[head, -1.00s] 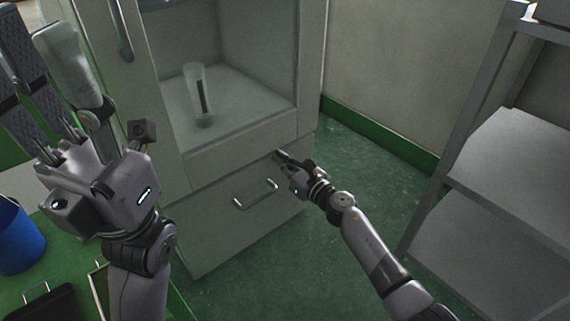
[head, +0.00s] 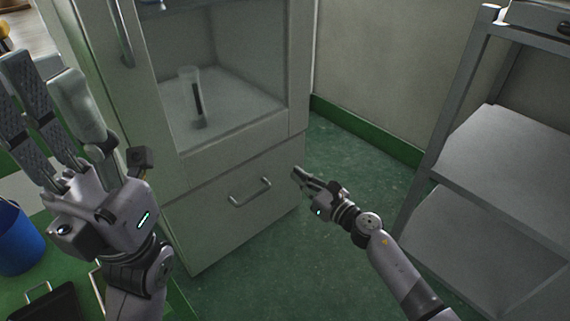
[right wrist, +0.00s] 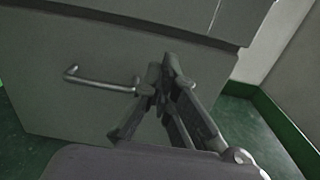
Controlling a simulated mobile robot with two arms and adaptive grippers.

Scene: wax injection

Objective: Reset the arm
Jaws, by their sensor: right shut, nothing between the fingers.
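My right gripper (head: 297,172) is shut and empty. It is in front of the right edge of a pale cabinet (head: 215,225), to the right of the lower drawer's handle (head: 249,191).
The cabinet's upper compartment holds a clear cylinder (head: 192,98). A grey metal shelf (head: 505,165) stands at the right. Green floor (head: 340,150) is clear between cabinet and shelf. A blue bucket (head: 18,240) and black case (head: 50,304) are at the lower left.

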